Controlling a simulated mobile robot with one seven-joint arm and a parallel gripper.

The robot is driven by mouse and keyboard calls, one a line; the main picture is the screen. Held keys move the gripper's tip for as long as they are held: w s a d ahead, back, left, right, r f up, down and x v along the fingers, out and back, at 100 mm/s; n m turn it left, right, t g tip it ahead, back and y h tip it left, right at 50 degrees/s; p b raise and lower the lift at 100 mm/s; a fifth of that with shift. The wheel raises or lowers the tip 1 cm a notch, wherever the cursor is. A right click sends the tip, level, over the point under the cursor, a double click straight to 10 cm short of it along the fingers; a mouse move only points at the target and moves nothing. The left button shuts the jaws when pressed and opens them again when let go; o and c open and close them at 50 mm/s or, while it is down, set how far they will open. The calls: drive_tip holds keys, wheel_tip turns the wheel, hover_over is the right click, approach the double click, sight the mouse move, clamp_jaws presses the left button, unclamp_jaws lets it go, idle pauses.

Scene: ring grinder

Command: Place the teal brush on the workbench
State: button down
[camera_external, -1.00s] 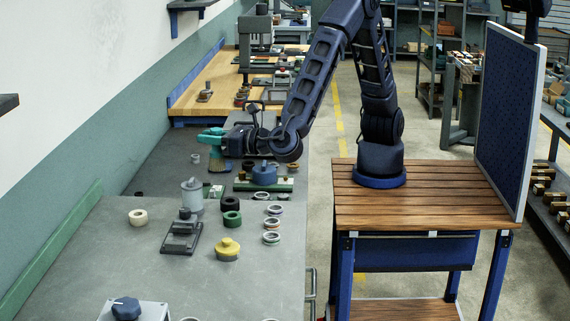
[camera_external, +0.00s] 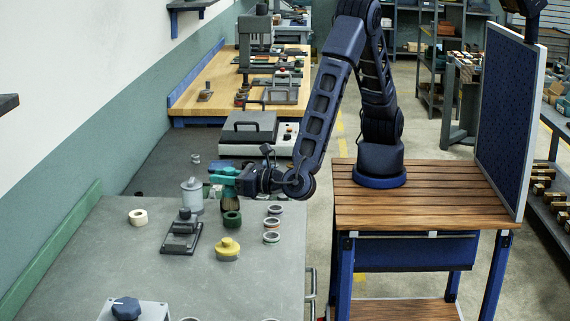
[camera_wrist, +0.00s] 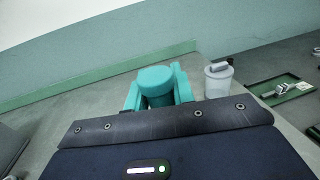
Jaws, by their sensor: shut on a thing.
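My gripper (camera_external: 222,181) has teal fingers and is over the grey workbench (camera_external: 150,265) in the external view. It is shut on the teal brush, whose dark bristles (camera_external: 230,203) hang down below the fingers. The bristles appear just above or behind a dark green ring (camera_external: 232,218); I cannot tell whether they touch anything. In the wrist view, the brush's round teal top (camera_wrist: 155,82) is between the two fingers, and its lower part is hidden.
A grey canister (camera_external: 192,196) stands left of the gripper. A black stamp-like tool (camera_external: 181,236), a yellow-topped piece (camera_external: 228,247) and several rings (camera_external: 271,237) are nearby. A cream ring (camera_external: 138,217) lies further left.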

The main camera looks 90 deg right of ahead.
sight(227, 209)
drive_tip(key=shift+f, duration=4.75)
drive_tip(key=shift+f, duration=0.1)
drive_tip(key=c, duration=1.2)
unclamp_jaws()
drive_tip(key=shift+s, duration=0.35)
drive_tip(key=s, duration=0.3)
drive_tip(key=s+a, duration=0.1)
drive_tip(key=s, duration=0.3)
drive_tip(key=s+a, duration=0.1)
drive_tip(key=s, duration=0.3)
drive_tip(key=shift+a, duration=0.15)
